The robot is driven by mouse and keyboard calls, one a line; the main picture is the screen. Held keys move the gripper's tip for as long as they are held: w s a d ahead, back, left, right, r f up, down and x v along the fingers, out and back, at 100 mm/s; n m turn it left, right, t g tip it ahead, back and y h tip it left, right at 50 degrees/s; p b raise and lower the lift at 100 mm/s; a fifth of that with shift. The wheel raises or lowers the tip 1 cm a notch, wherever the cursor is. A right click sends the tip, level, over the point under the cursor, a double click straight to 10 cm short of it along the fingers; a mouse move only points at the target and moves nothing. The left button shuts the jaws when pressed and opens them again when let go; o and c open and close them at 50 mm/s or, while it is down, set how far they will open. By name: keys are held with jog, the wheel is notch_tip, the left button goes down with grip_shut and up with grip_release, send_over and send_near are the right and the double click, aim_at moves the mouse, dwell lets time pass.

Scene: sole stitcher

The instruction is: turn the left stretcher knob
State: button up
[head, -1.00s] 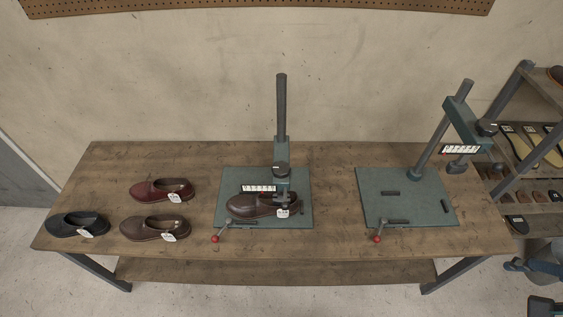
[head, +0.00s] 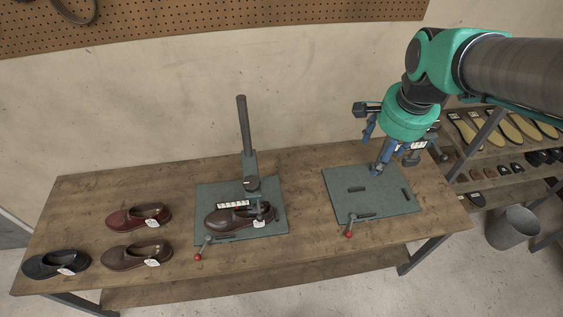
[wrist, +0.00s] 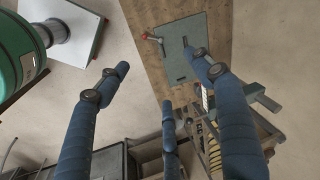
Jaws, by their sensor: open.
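The left stretcher (head: 272,227) has a teal plate, a dark upright post and a clamp head on the table. A brown shoe (head: 228,218) with a white tag lies on the plate under the clamp head. A lever with a red ball end (head: 198,256) is at the plate's front left. My gripper (head: 374,153) has blue fingers spread open and empty. It is above the right stretcher, well to the right of the left knob. Its fingers also show spread in the wrist view (wrist: 158,65).
Several loose shoes (head: 130,253) lie at the table's left. A shelf rack (head: 490,125) and a grey bucket (head: 512,228) stand at the right.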

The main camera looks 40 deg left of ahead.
jog(key=s+a+f+m+g+p, duration=0.1)
jog(key=a+f+p, duration=0.15)
jog(key=a, duration=0.65)
jog(key=s+a+f+m+p, duration=0.1)
jog(key=a+f, duration=0.2)
jog(key=a, duration=0.7)
jog(key=m+g+h+p, duration=0.1)
jog(key=p, duration=0.3)
send_over(252, 182)
notch_tip(252, 182, down, 9)
jog(key=shift+f, duration=0.15)
notch_tip(252, 182, down, 14)
jog(key=shift+r+p, duration=0.2)
jog(key=shift+p, duration=0.35)
jog(key=c, duration=1.1)
